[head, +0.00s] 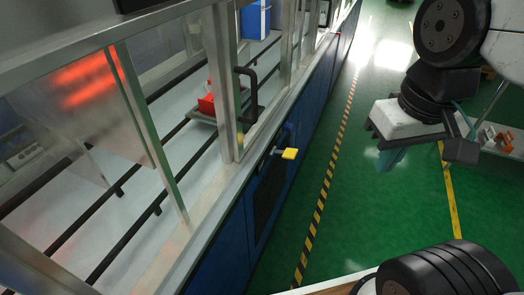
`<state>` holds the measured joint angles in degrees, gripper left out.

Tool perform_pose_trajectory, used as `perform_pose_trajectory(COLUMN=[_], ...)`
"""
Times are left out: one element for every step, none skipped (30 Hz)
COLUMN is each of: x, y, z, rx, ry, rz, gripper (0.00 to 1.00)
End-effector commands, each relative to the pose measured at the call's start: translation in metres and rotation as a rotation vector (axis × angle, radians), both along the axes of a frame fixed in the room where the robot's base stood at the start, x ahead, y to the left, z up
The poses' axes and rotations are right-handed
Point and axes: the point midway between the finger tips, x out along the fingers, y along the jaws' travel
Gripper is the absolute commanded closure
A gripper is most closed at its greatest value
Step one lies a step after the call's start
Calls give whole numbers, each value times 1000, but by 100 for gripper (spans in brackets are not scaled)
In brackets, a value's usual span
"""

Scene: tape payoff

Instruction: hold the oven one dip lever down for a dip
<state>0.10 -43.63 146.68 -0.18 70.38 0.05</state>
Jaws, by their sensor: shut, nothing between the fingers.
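A lever with a yellow tip (289,153) sticks out from the blue front of the oven line, on a blue mount just below the metal ledge. I cannot read any label telling which oven it belongs to. Nothing touches the lever. My gripper (461,152) is at the upper right, a dark shape at the end of my black-and-white arm. It is well to the right of the lever, over the green floor, and looks shut and empty. Its fingertips are small and hard to make out.
Glass panels in metal frames run along the line; a red glow (85,80) shows behind one at left. A black handle (246,88) stands above the ledge. A red box (206,104) sits inside. The striped floor is clear.

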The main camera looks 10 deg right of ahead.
Motion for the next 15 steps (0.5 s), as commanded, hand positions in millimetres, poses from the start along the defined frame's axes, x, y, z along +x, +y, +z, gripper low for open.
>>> perform_pose_trajectory(x=[0,0,0,0,0,0,0,0,0,0,0,2,4,7,13], y=[0,0,0,0,0,0,0,0,0,0,0,0,0,1,2], z=[0,0,0,0,0,0,0,0,0,0,0,0,1,1,2], rx=[0,0,0,0,0,0,0,0,0,0,0,0,1,2,4], ry=[0,0,0,0,0,0,0,0,0,0,0,0,1,1,3], rz=[0,0,0,0,0,0,0,0,0,0,1,5,13,22,44], gripper=[100,100,100,100,100,100,100,100,100,100,100,100,100,100,100])
